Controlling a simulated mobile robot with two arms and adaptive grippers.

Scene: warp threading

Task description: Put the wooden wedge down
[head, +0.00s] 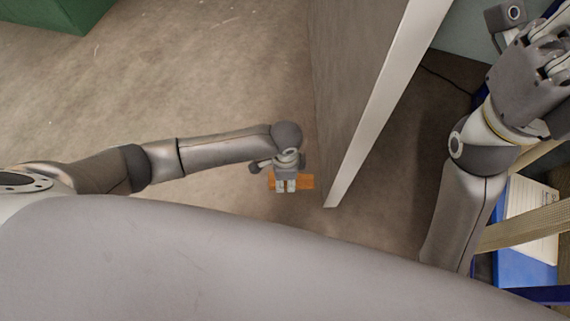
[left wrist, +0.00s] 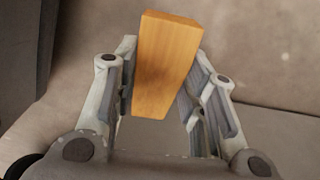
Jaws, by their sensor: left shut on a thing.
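The wooden wedge (left wrist: 167,62) is an orange-brown block. In the left wrist view it sits between the two fingers of my left gripper (left wrist: 165,85), which is shut on it. In the head view the wedge (head: 306,181) shows on both sides of the left gripper (head: 287,186), low in the middle of the picture, over the brown floor. I cannot tell how high it is above the floor. My right gripper (head: 545,50) is at the upper right edge, only partly in view; its fingertips are not clear.
A tall panel with a white edge (head: 385,95) stands just right of the left gripper. A blue rack (head: 525,268) with wooden bars and papers is at the lower right. A green box (head: 60,12) is at the top left. The floor (head: 190,75) on the left is clear.

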